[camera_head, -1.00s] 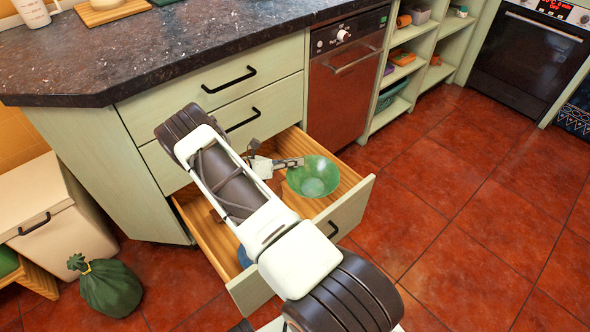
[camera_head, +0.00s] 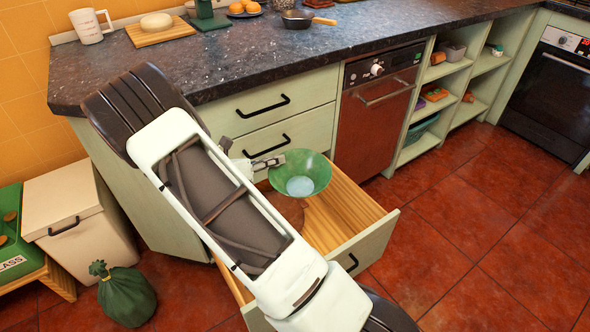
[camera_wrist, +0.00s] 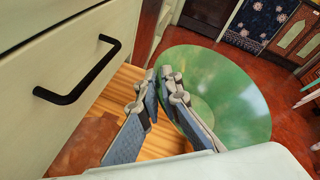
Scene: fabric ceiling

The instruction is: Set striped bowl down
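A green bowl (camera_head: 307,163) with a pale round base is held above the open drawer in the head view; I cannot make out clear stripes on it. In the wrist view the bowl (camera_wrist: 235,85) fills the right side. My gripper (camera_head: 277,162) is shut on the bowl's left rim, its fingertips (camera_wrist: 158,78) pinching the edge. The open wooden drawer (camera_head: 372,246) lies below the bowl. My arm hides the drawer's left part.
A brown item (camera_wrist: 88,145) lies in the drawer. The dark countertop (camera_head: 240,75) holds a mug (camera_head: 88,26), a cutting board (camera_head: 160,31) and a pan (camera_head: 297,19). Its front middle is clear. A drawer handle (camera_wrist: 80,75) is close to my gripper. A green bag (camera_head: 126,294) stands on the floor.

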